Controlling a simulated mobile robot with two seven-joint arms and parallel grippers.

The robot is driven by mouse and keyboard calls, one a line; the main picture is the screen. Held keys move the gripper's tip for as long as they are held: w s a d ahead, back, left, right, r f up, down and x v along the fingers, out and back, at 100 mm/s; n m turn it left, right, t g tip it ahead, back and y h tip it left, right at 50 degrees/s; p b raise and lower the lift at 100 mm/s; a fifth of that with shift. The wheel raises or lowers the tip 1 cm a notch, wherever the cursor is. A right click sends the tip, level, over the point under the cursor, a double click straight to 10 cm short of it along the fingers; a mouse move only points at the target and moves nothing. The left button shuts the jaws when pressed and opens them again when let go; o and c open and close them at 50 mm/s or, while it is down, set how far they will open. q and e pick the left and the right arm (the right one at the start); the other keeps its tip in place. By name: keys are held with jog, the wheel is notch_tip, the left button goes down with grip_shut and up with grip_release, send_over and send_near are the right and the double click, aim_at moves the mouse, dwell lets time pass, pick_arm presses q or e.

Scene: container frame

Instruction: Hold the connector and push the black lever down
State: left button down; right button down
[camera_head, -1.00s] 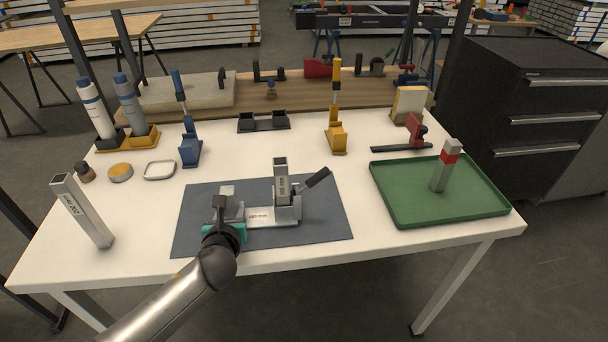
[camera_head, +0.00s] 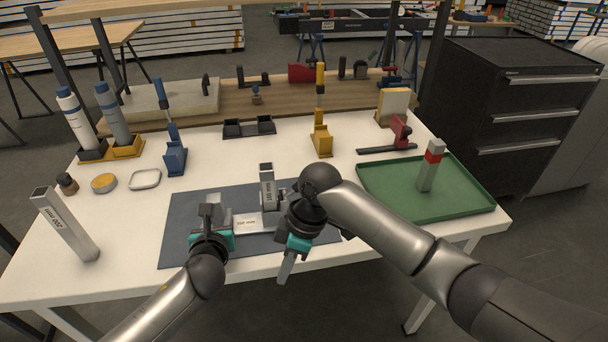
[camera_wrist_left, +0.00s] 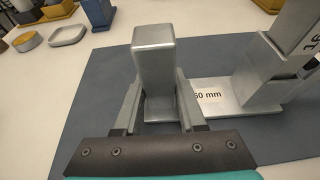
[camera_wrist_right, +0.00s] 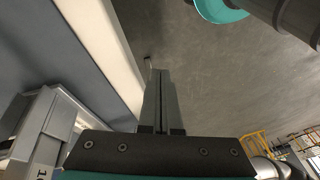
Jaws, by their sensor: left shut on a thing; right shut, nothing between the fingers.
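The connector (camera_head: 247,222) is a grey metal fixture lying on the dark mat, with a flat labelled plate and an upright post (camera_head: 267,184). The black lever is hidden behind my right arm in the head view. My left gripper (camera_head: 213,214) is shut on the grey upright block at the connector's left end; the block (camera_wrist_left: 153,65) stands between the fingers in the left wrist view. My right gripper (camera_head: 286,268) is shut and empty, pointing down near the table's front edge. In the right wrist view, part of the connector (camera_wrist_right: 45,125) shows at lower left.
The dark blue mat (camera_head: 183,225) lies under the connector. A green tray (camera_head: 460,200) with a red-banded grey block (camera_head: 431,168) is at the right. Clamps (camera_head: 321,136) and bottles (camera_head: 113,115) stand behind.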

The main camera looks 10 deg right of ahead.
jog(key=w+d+r+n+t+h, duration=0.1)
jog(key=w+d+r+t, duration=0.1)
jog(key=r, duration=1)
jog(key=w+d+r+n+t+h, duration=0.2)
jog(key=w+d+r, duration=0.1)
jog(key=r, duration=0.9)
jog(key=shift+w+d+r+t, duration=0.15)
jog(key=shift+w+t, duration=0.15)
jog(key=w+d+x, duration=0.1)
jog(key=w+x, duration=0.1)
jog(key=x, duration=1)
jog(key=shift+w+d, duration=0.3)
jog(key=shift+w, duration=0.15)
jog(key=shift+r, duration=0.1)
